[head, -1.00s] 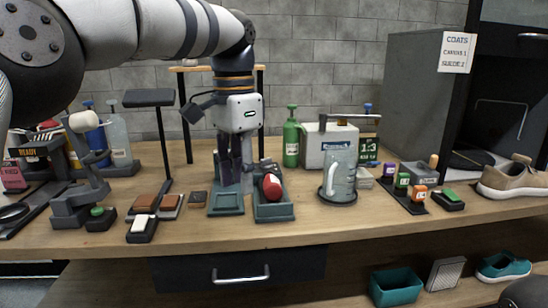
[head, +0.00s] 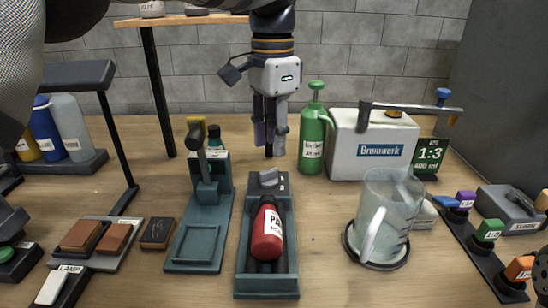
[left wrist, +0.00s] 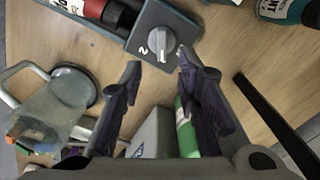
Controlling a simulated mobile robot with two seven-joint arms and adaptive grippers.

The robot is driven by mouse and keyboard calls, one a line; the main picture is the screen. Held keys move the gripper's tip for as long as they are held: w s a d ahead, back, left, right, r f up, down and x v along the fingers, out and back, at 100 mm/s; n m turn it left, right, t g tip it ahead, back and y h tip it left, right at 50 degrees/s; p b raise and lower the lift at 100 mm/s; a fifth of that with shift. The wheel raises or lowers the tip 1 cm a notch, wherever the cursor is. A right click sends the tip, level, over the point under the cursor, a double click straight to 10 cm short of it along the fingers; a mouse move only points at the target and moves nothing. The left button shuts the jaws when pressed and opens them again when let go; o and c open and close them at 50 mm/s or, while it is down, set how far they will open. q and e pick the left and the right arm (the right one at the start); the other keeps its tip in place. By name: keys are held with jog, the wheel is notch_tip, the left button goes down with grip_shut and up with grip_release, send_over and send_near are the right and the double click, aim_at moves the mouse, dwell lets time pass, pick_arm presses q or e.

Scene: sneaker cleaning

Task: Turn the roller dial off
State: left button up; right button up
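The roller (head: 267,252) is a dark teal tray holding a red bottle (head: 267,232) on its side. Its grey dial (head: 268,178) sits on a dark block at the tray's far end. The dial shows large in the left wrist view (left wrist: 158,38), with a white "2" mark beside it. My left gripper (head: 268,150) points down, just behind and above the dial in the head view. In the left wrist view its fingers (left wrist: 159,68) are apart with nothing between them, and the dial lies just past their tips.
A teal stand with a lever (head: 204,195) is close left of the roller. A green bottle (head: 313,135), a white Brunwerk box (head: 372,150) and a clear jug (head: 385,215) stand to the right. Brown blocks (head: 82,236) lie left. Bare wood separates roller and jug.

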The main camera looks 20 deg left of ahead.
aim_at(273, 168)
pick_arm(q)
notch_tip(273, 168, down, 6)
jog(key=shift+w, duration=0.15)
grip_shut()
pick_arm(e)
jog(key=shift+w+r, duration=0.25)
jog(key=shift+w, duration=0.2)
pick_arm(q)
jog(key=shift+r, duration=0.1)
pick_arm(e)
jog(key=shift+w+r, duration=0.1)
pick_arm(q)
jog(key=shift+w+n+p, duration=0.1)
jog(key=shift+n+p, duration=0.35)
jog(key=shift+n, duration=0.75)
jog(key=n, duration=0.2)
jog(key=shift+a+n, duration=0.2)
jog(key=shift+n, duration=0.1)
jog(key=n, duration=0.3)
jog(key=shift+w+a+n+p, duration=0.1)
jog(key=shift+a+n+p, duration=0.05)
jog(key=shift+n+p, duration=0.15)
jog(key=shift+a+n, duration=0.1)
jog(key=shift+n, duration=1.4)
pick_arm(e)
jog(key=shift+w+r+t, duration=0.4)
jog(key=shift+w+r, duration=0.4)
pick_arm(q)
jog(key=shift+n, duration=0.3)
